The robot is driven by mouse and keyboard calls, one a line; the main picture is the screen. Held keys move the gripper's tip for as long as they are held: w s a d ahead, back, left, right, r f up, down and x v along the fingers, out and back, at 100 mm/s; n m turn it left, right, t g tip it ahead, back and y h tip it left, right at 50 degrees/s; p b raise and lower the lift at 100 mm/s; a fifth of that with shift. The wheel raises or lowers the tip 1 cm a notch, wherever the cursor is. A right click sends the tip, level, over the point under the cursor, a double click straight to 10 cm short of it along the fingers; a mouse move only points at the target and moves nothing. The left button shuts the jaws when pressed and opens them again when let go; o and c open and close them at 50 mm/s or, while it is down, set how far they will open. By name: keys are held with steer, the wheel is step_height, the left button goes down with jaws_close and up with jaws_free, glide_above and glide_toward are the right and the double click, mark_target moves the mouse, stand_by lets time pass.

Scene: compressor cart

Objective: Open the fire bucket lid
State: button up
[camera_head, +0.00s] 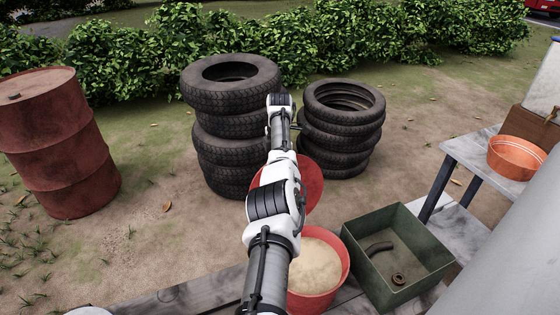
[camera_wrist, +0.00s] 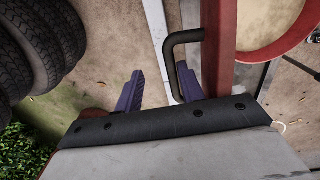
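The red fire bucket (camera_head: 338,272) holds pale sand and stands uncovered at the bottom middle of the head view. Its red round lid (camera_head: 312,187) is raised behind the opening, partly hidden by my arm. In the wrist view the lid (camera_wrist: 219,50) shows nearly edge-on, with a black bent handle (camera_wrist: 184,37) on its left side. The bucket rim (camera_wrist: 285,48) and sand lie to the right. My gripper (camera_wrist: 160,78) is open, its two purple fingers apart. The handle runs close beside the right finger; contact is unclear. My gripper is hidden in the head view.
Two tyre stacks (camera_head: 229,125) stand behind the bucket. A green metal box (camera_head: 398,255) with small parts sits right of the bucket. A red drum (camera_head: 55,140) is at left. A grey table (camera_head: 472,150) with an orange bowl (camera_head: 515,157) is at right.

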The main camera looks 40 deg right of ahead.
steer(key=shift+o, duration=0.2)
steer(key=shift+w+a+f, duration=0.2)
steer(key=shift+w, duration=0.15)
steer(key=shift+s, duration=0.1)
step_height(320, 180, up, 14)
steer(key=s+b, duration=0.1)
steer(key=shift+r+b, duration=0.15)
steer(key=shift+b, duration=0.25)
